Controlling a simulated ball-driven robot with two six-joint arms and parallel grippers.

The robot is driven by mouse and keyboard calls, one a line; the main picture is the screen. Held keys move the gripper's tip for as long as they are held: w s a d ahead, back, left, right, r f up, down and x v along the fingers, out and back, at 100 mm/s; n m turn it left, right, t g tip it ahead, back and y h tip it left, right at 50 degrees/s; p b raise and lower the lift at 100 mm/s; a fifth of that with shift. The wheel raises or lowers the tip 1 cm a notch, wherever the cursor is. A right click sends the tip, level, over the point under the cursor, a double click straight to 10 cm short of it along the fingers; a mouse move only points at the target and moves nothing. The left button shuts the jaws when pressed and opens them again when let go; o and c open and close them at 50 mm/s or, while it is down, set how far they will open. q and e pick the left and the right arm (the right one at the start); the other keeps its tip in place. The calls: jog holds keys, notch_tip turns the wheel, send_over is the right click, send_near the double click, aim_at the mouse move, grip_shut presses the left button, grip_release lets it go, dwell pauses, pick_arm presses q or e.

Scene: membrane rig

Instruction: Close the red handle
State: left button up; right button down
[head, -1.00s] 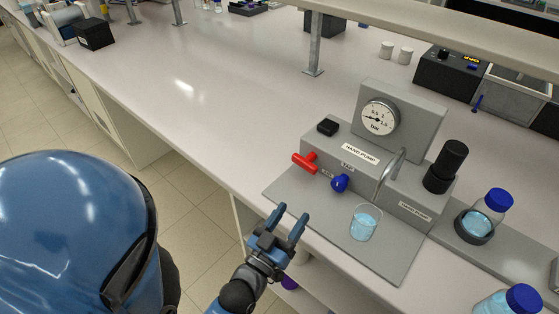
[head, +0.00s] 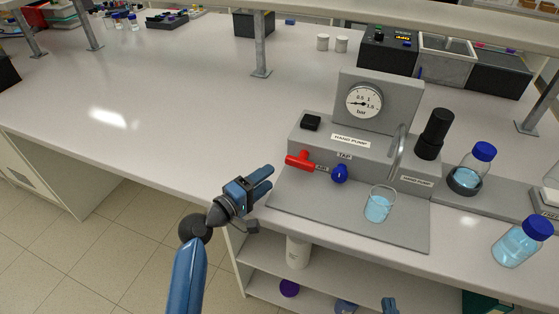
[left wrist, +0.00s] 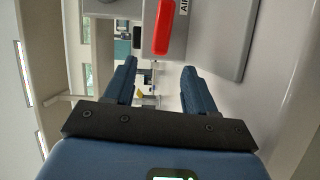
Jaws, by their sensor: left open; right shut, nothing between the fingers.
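The red handle (head: 298,160) sits on the front of the grey pump box (head: 345,143) and sticks out to the left, beside the AIR label. It also shows at the top of the left wrist view (left wrist: 163,28), above and beyond my fingers. My left gripper (head: 268,179) is open and empty, left of and below the red handle, apart from it. Its two blue fingers (left wrist: 157,78) are spread in the left wrist view.
A blue knob (head: 340,173) is just right of the red handle. A beaker of blue liquid (head: 379,205) stands on the grey base plate (head: 320,215). A pressure gauge (head: 364,101) rises behind. Blue-capped bottles (head: 520,242) stand right. The bench left of the pump is clear.

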aim_at(288, 163)
pick_arm(q)
jog(key=p+x, duration=0.1)
jog(key=x, duration=0.9)
jog(key=shift+w+d, duration=0.1)
jog(key=shift+w, duration=0.25)
jog(key=c, duration=1)
jog(key=shift+o, duration=0.2)
